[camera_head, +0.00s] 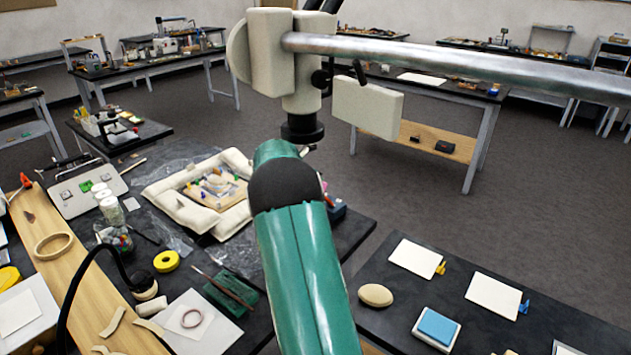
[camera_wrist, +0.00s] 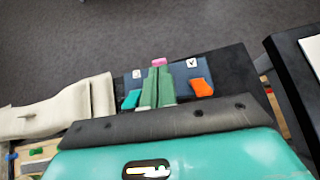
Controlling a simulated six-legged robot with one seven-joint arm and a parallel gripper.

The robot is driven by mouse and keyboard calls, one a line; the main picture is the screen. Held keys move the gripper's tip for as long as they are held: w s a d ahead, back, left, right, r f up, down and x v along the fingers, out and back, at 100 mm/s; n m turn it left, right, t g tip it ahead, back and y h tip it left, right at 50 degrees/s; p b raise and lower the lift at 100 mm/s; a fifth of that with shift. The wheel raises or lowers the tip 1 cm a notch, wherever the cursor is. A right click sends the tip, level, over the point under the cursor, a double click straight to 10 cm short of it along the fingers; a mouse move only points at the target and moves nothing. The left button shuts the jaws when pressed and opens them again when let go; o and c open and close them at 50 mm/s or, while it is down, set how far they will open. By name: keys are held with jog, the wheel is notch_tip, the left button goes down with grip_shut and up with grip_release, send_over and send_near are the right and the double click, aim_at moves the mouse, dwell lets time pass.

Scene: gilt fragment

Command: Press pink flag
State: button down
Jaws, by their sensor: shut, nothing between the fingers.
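The pink flag (camera_wrist: 158,62) shows as a small pink patch just beyond the fingertips in the wrist view, mostly hidden by them. It is on a dark blue box (camera_wrist: 181,74), between a teal flag (camera_wrist: 130,99) and an orange flag (camera_wrist: 202,87). My gripper (camera_wrist: 157,72) is shut and empty, its green fingers over the middle of the box. I cannot tell whether the tips touch the pink flag.
Left of the box lies a cream padded frame (camera_wrist: 60,111), also in the head view (camera_head: 180,205). A dark table (camera_head: 395,295) with white cards (camera_head: 415,257) and a tan oval (camera_head: 375,295) stands to the right, across a gap.

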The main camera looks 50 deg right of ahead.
jog(key=shift+a+r, duration=0.1)
jog(key=v, duration=0.7)
jog(key=shift+a, duration=0.2)
dwell(0.6)
